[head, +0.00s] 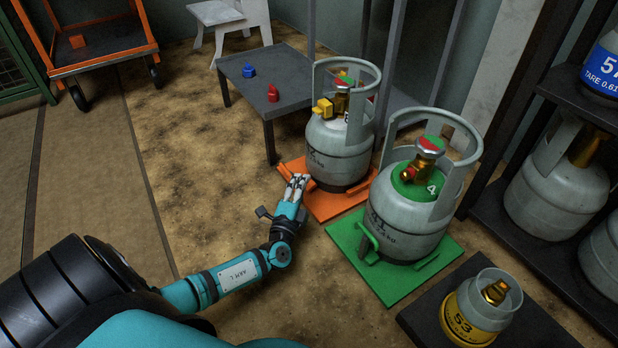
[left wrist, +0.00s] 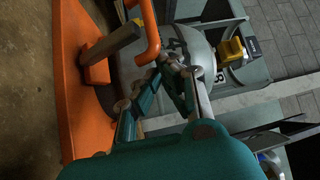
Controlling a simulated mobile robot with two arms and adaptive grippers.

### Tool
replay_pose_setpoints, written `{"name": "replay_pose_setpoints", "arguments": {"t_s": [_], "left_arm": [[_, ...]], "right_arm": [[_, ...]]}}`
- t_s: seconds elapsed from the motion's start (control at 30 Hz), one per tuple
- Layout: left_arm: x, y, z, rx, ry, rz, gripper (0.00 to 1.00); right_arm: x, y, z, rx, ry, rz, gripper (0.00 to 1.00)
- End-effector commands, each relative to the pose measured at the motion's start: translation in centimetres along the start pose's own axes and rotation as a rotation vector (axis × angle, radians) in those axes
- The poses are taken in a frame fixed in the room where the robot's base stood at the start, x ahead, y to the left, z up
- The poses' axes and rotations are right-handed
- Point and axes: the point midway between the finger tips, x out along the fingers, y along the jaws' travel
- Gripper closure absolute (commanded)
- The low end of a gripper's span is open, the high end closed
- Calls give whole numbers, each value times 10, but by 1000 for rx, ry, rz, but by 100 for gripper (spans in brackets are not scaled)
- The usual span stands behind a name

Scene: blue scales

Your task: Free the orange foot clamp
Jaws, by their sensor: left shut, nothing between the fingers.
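The orange scale (head: 338,203) stands on the floor and bears a grey gas cylinder (head: 338,150) with a yellow fitting (head: 323,108). In the left wrist view the orange foot clamp (left wrist: 150,35) is a bent bar beside the cylinder's foot, with a dark lever (left wrist: 112,44) next to it. In the head view the clamp is mostly hidden by my gripper. My left gripper (head: 298,180) is shut and empty at the scale's near left edge. In the wrist view its fingertips (left wrist: 168,68) are close to the bar; whether they touch it I cannot tell.
A green scale (head: 415,285) with a second cylinder (head: 402,215) stands right of the orange one. A small yellow-banded cylinder (head: 470,315) stands on a dark platform at front right. A low table (head: 262,75) and an orange cart (head: 108,57) are behind. Floor at left is clear.

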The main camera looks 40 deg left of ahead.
Motion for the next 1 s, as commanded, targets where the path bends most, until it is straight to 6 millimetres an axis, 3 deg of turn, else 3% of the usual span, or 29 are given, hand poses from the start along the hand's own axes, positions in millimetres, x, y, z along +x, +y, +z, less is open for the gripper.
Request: {"name": "replay_pose_setpoints", "arguments": {"t_s": [0.5, 1.0], "left_arm": [[-31, 20, 28, 2, -1, 1, 100], [-40, 32, 36, 0, 0, 0, 100]], "right_arm": [[0, 0, 0, 0, 0, 0, 17], [0, 0, 0, 1, 0, 0, 17]]}}
